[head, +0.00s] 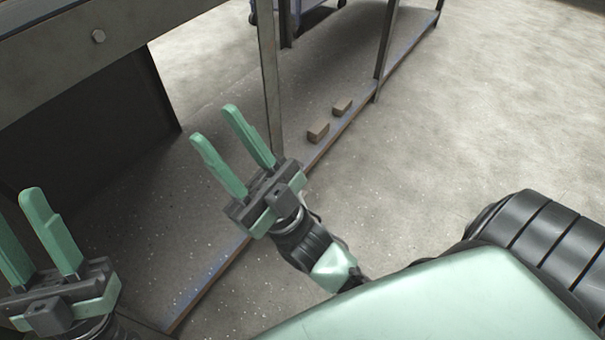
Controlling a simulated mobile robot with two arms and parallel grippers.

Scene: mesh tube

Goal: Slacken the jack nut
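No jack nut shows in the head view. My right gripper (219,137) is near the middle of the picture, with its two green fingers apart and nothing between them. It is in front of a grey shelf-like floor panel and left of a metal post. My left gripper (18,222) is at the lower left, its two green fingers apart and empty; its outer finger is partly cut off by the picture's edge. Neither gripper appears to touch anything.
Two small brown blocks (318,132) (342,105) lie on the low grey shelf (190,215) near its edge. Metal posts (270,75) rise from it. A dark metal bench (75,65) fills the upper left. The concrete floor (460,110) at right is clear.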

